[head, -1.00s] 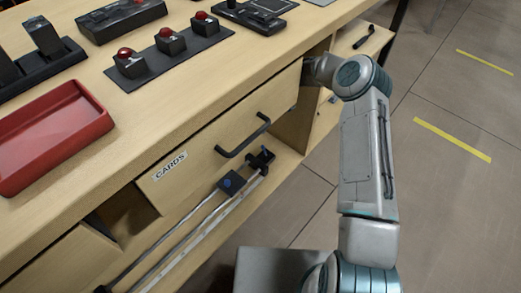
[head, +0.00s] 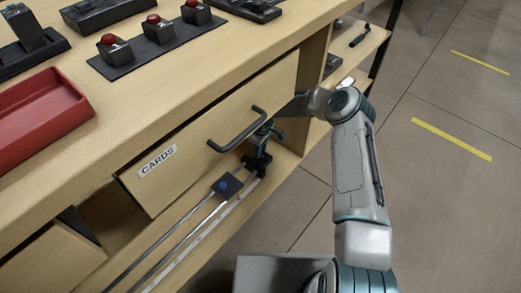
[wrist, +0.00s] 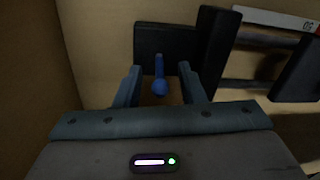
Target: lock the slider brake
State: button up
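The slider is a pair of rails (head: 190,238) along the low shelf, with a black carriage (head: 226,186) bearing a blue knob and a black end block (head: 257,163). In the wrist view a small blue lever (wrist: 159,72) with a rounded end stands out from a black plate (wrist: 165,40). My gripper (wrist: 160,82) is open, with one finger on each side of the lever and visible gaps between. In the head view my gripper (head: 268,129) is just above the end block, partly hidden by the drawer handle; its fingertips are unclear.
A drawer labelled CARDS (head: 190,152) with a dark handle (head: 237,130) stands close beside my gripper. Wooden walls close in on the left in the wrist view. Red-button boxes and a red tray (head: 35,118) are on the tabletop. Floor on the right is clear.

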grip_shut()
